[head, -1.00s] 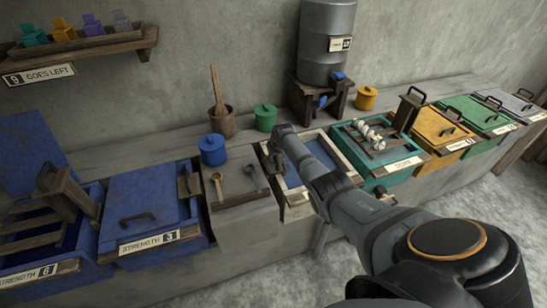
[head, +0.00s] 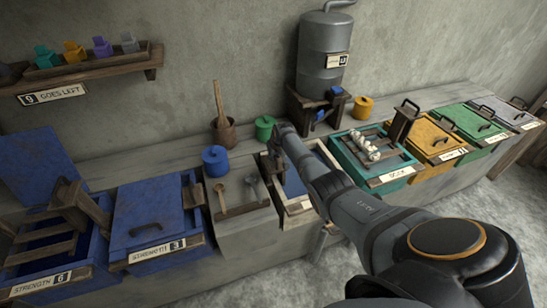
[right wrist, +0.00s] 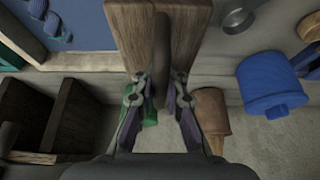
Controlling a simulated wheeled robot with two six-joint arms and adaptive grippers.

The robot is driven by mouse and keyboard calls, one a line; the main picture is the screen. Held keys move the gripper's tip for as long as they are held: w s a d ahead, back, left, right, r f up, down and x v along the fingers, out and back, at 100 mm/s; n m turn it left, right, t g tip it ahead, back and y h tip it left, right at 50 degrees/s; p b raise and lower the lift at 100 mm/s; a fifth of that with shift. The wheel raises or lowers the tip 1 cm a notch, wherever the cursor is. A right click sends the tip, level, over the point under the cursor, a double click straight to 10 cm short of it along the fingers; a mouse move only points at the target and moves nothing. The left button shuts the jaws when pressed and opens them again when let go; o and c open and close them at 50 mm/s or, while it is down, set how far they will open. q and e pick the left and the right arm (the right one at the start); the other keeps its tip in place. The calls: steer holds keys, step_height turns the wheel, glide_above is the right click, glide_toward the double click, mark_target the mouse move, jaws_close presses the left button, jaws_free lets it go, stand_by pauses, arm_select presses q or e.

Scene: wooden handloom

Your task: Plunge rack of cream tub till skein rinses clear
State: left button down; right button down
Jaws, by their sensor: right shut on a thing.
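The cream tub (head: 332,158) stands in the middle of the bench, with blue liquid (head: 296,183) showing inside. My right arm crosses in front and hides much of it. My right gripper (head: 275,150) is at the tub's left side. In the right wrist view my right gripper (right wrist: 160,90) is shut on the dark wooden handle (right wrist: 161,45) of an upright wooden board, which looks like the rack's. Blue yarn loops (right wrist: 57,28) show at the upper left there, against a blue surface. How deep the rack sits is hidden. My left gripper is out of view.
A teal tub (head: 399,181) with a pale skein (head: 364,146) on its rack stands just right. Blue tubs (head: 140,215) stand left. A blue lidded pot (head: 215,161), green pot (head: 265,128) and brown pot (head: 223,131) stand nearby. A grey tank (head: 326,58) stands behind.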

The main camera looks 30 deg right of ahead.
step_height(320, 180, up, 9)
steer(key=p, duration=0.7)
steer(key=shift+f, duration=0.3)
steer(key=shift+f+b, duration=0.65)
steer(key=shift+c, duration=0.6)
jaws_free()
